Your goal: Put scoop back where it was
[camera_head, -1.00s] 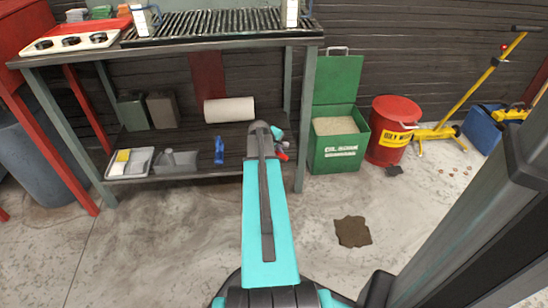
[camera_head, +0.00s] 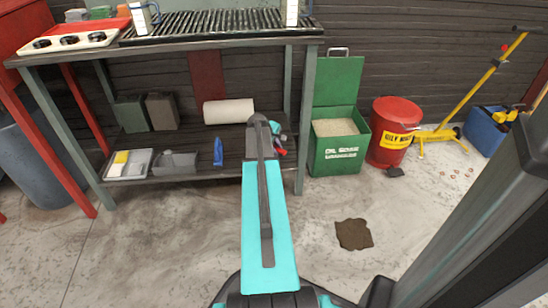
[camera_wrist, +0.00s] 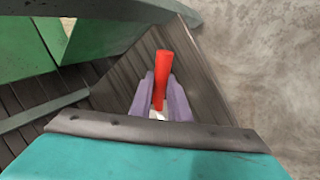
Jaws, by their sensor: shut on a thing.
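A red rod-like handle (camera_wrist: 163,66), which I take to be the scoop's, stands between the two purple fingers of my gripper (camera_wrist: 160,98) in the wrist view. My gripper is shut on it. A small pale patch shows at the base of the handle; the rest of the scoop is hidden or cannot be made out. In the head view my gripper (camera_head: 279,143) is mostly hidden behind my own arm, beside the right end of the workbench's lower shelf. The open green bin (camera_head: 337,152) of pale granules stands just to the right of it.
A red oily waste can (camera_head: 391,140) stands right of the green bin, with a yellow jack (camera_head: 468,95) beyond. The lower shelf (camera_head: 190,143) holds grey trays, a blue bottle (camera_head: 218,152) and a white roll (camera_head: 229,111). A dark stain (camera_head: 353,234) marks the open floor.

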